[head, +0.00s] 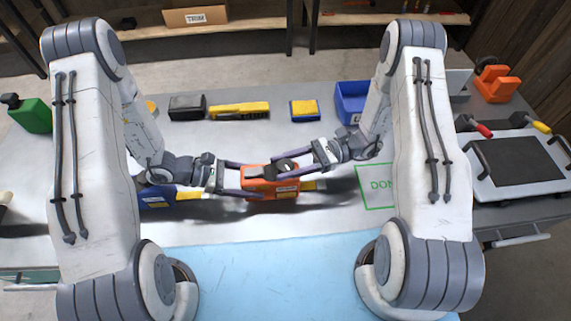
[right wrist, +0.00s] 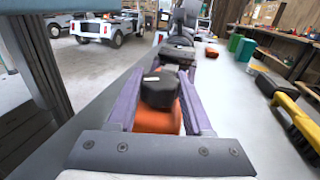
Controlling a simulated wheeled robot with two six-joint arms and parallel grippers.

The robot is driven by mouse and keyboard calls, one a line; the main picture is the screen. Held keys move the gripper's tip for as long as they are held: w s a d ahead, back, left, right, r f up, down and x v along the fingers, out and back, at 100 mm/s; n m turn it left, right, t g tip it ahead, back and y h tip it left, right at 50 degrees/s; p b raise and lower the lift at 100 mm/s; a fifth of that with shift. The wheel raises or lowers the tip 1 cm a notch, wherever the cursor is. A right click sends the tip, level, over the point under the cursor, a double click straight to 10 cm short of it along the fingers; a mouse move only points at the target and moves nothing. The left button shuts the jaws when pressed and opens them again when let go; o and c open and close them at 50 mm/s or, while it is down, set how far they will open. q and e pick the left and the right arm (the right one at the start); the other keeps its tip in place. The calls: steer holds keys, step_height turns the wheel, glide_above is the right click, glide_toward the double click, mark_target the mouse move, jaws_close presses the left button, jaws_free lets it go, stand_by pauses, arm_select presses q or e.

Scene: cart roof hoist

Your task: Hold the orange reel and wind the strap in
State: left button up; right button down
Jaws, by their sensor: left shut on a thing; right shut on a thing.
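The orange reel (head: 283,187) is in the middle of the bench in the head view. My left gripper (head: 243,178) is shut on the reel's body from the left. My right gripper (head: 293,162) reaches down from the right and is shut on the dark knob (head: 286,166) on top of the reel. In the right wrist view, the dark knob (right wrist: 160,88) sits between the two purple fingers, with the orange reel (right wrist: 155,121) below it. A short yellow strip (head: 310,186) shows at the reel's right side; I cannot tell if it is the strap.
A blue-and-yellow item (head: 156,200) lies left of the reel. Behind are a yellow brush (head: 240,109), a dark box (head: 187,106) and a blue bin (head: 350,100). A green outlined area marked DONE (head: 377,186) is at right, partly behind my arm. The light blue front area is clear.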

steer(key=shift+m+t, duration=0.3)
steer(key=shift+t, duration=0.2)
steer(key=m+t, duration=0.2)
steer(key=t, duration=0.2)
steer(key=m+t, duration=0.3)
steer(key=t, duration=0.1)
steer(key=shift+s, duration=0.1)
steer(key=m+t+h, duration=0.1)
steer(key=m+t, duration=0.1)
steer(key=t, duration=0.1)
steer(key=m+t+h, duration=0.2)
steer(key=t, duration=0.1)
steer(key=shift+a+m, duration=0.1)
steer(key=shift+m, duration=0.3)
steer(key=shift+t, duration=0.4)
steer(key=shift+m+t+h, duration=0.3)
steer(key=shift+m+h, duration=0.1)
steer(key=shift+h, duration=0.1)
steer(key=shift+c, duration=1.5)
jaws_free()
